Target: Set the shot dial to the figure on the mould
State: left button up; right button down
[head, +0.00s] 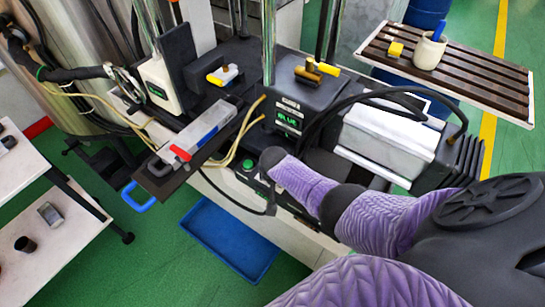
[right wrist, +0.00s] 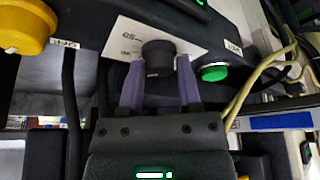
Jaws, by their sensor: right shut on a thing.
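In the right wrist view, the shot dial is a black round knob (right wrist: 159,55) on a white scale plate (right wrist: 127,38) with printed marks, one like a 50 seen upside down. My right gripper (right wrist: 160,78) has its purple fingers on both sides of the knob and is shut on it. The dial's pointer is not legible. In the head view my right arm covers the dial and gripper. A long grey metal block (head: 205,125) with a red clamp, seemingly the mould, lies on a dark plate at centre left; no figure is readable on it. My left gripper is out of view.
A green button (right wrist: 215,72) sits close right of the dial, and a large yellow knob (right wrist: 22,30) at the left. Pale hoses (head: 240,130) run near the panel. A blue tray (head: 228,240) lies on the floor; a slatted shelf (head: 470,75) stands at the back right.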

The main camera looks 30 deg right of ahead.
jog(key=m, duration=0.3)
jog(key=shift+a+f+g+h, duration=0.1)
jog(key=shift+g+h, duration=0.2)
jog(key=shift+h, duration=0.1)
jog(key=shift+m+g+h+b, duration=0.3)
jog(key=shift+m+b, duration=0.2)
jog(key=shift+m, duration=0.3)
jog(key=m+b, duration=0.1)
jog(key=m, duration=0.1)
jog(key=shift+w+f+m+g+h, duration=0.1)
jog(key=shift+m+g+h, duration=0.2)
jog(key=shift+m+g, duration=0.1)
jog(key=m+g+b, duration=0.1)
jog(key=m+b, duration=0.1)
jog(key=m, duration=0.1)
jog(key=shift+m+g+b, duration=0.3)
jog(key=shift+m+b, duration=0.2)
jog(key=shift+m, duration=0.4)
